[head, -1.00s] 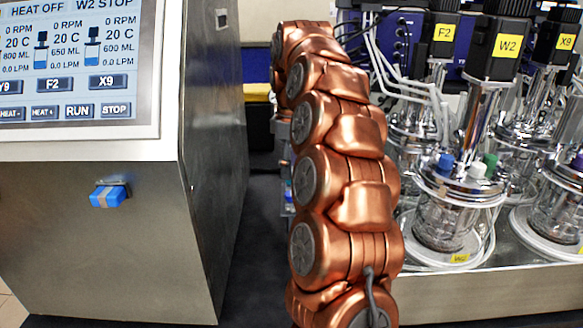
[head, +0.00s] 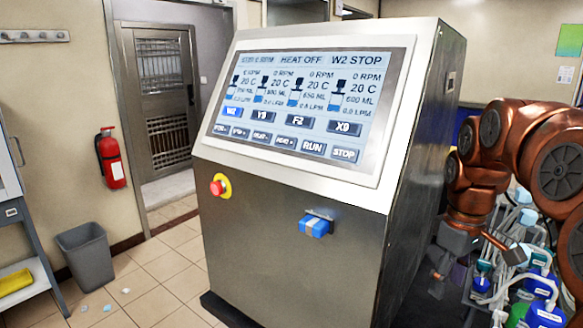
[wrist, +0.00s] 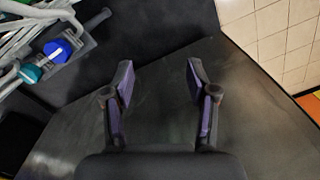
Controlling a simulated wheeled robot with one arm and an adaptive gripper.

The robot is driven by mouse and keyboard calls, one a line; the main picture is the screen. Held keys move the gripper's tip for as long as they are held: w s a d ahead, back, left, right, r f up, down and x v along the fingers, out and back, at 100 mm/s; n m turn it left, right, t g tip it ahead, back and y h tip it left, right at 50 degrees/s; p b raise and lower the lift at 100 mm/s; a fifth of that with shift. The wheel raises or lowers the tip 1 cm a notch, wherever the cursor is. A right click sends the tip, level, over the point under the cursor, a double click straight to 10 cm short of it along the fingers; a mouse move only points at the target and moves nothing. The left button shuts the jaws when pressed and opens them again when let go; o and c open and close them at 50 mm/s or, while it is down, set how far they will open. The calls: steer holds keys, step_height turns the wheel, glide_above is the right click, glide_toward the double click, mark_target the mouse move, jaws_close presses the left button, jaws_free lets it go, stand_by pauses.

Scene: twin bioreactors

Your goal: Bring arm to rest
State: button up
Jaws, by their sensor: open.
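My copper arm (head: 530,140) is bent at the right of the head view, beside the control cabinet. Its wrist end hangs low next to the cabinet's right side. My gripper (wrist: 160,75) is open in the wrist view, its two purple-padded fingers well apart with nothing between them. Behind the fingers is a dark grey surface; I cannot tell how far off it is. In the head view the gripper is small and partly hard to make out below the wrist.
The steel control cabinet (head: 290,230) carries a lit touchscreen (head: 300,105), a red stop button (head: 217,188) and a blue fitting (head: 315,226). Bottles with blue and green caps (head: 540,285) stand close beside my arm. A bin (head: 87,255) and extinguisher (head: 111,158) are at left.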

steer(key=s+a+f+m, duration=0.2)
steer(key=s+a+f, duration=0.3)
steer(key=s, duration=0.7)
steer(key=s+a+f+m+g, duration=0.1)
steer(key=s+a+f+m, duration=0.2)
steer(key=s, duration=1)
steer(key=a+f, duration=0.3)
steer(key=f, duration=0.1)
steer(key=shift+a+f+m, duration=0.15)
steer(key=shift+a+m, duration=0.1)
steer(key=shift+m, duration=0.05)
steer(key=shift+s, duration=0.1)
steer(key=shift+c, duration=0.2)
